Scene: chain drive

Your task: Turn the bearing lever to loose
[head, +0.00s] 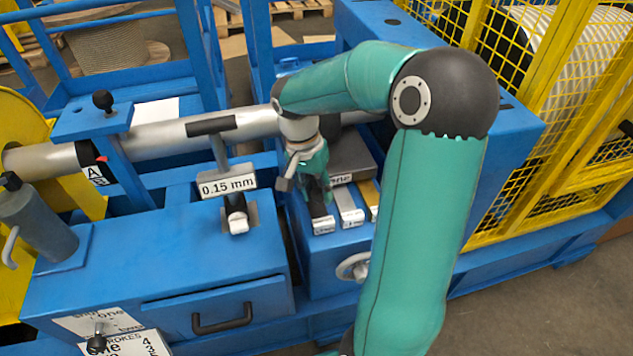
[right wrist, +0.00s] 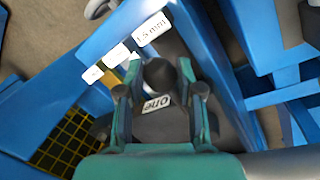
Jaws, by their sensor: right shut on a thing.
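My right gripper (head: 318,190) reaches down over a blue box with labelled strips. In the right wrist view its two fingers (right wrist: 160,90) stand either side of a rounded dark knob (right wrist: 160,73) and are shut on it. Behind the knob is a dark grey block with a white label (right wrist: 156,104), partly hidden, reading "one". I cannot tell whether this knob is the bearing lever's. Another black-knobbed lever (head: 103,100) stands on a blue bracket at left, by a steel shaft (head: 190,130). No legible "loose" mark shows. My left gripper is not in view.
A T-handled post with a "0.15 mm" tag (head: 228,187) stands left of the gripper. A drawer handle (head: 222,319) and a grey handwheel (head: 353,267) are in front. Yellow mesh guarding (head: 560,120) stands at right. My right arm covers much of the middle.

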